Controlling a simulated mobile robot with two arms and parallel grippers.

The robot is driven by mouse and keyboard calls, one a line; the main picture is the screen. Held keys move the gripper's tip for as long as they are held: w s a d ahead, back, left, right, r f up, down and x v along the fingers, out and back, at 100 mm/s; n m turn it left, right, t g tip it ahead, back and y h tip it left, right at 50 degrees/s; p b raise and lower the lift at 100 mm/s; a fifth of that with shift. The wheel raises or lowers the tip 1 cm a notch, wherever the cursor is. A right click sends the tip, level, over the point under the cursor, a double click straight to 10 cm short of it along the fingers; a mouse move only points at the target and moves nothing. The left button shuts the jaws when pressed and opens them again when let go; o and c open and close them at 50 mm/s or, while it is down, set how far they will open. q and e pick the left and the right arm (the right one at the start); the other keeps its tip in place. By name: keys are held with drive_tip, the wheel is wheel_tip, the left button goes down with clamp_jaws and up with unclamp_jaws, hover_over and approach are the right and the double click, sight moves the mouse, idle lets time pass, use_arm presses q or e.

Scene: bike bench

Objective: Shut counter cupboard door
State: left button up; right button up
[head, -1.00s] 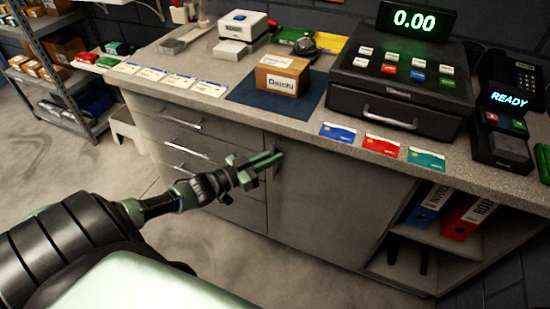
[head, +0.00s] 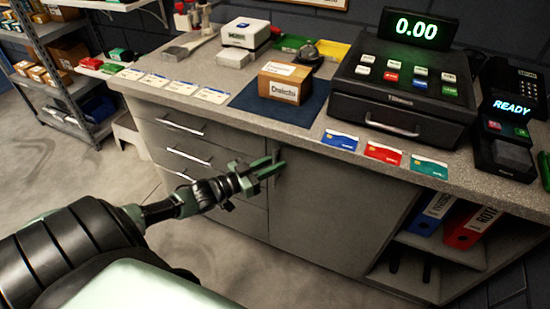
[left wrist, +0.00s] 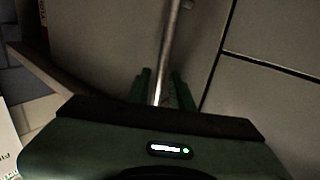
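The grey counter cupboard door (head: 325,215) is below the counter, between the drawers and the open shelves. Its face looks flush or nearly flush with the drawer fronts, with a thin dark seam beside it in the left wrist view. Its upright metal bar handle (head: 277,163) is near the door's left edge. My left gripper (head: 262,168) is at this handle. In the left wrist view the bar handle (left wrist: 172,40) runs between the two green fingers (left wrist: 163,90), which sit close on either side of it. My right gripper is out of view.
Drawers (head: 190,155) with bar handles are left of the door; open shelves with blue and red binders (head: 470,225) are right. The counter holds a cardboard box (head: 285,82), a cash register (head: 400,105) and several cards. The floor before the door is clear.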

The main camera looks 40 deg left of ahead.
use_arm(q)
drive_tip(key=v, duration=0.7)
drive_tip(key=shift+s, duration=0.3)
drive_tip(key=shift+a, duration=0.1)
drive_tip(key=s+a+f+n+g+y+p, duration=0.1)
drive_tip(key=s+f+g+y, duration=0.45)
drive_tip(key=f, duration=0.85)
drive_tip(key=s+f+n+g+y+p, duration=0.1)
drive_tip(key=s+f+n+g, duration=0.1)
drive_tip(key=s+f, duration=0.95)
drive_tip(key=s+d+f+m+g+p, duration=0.1)
drive_tip(key=s+d+f+g, duration=0.7)
drive_tip(key=s+d+f, duration=1)
drive_tip(key=shift+s+f+m+h, duration=0.35)
drive_tip(key=shift+s+f, duration=0.1)
drive_tip(key=shift+s, duration=0.8)
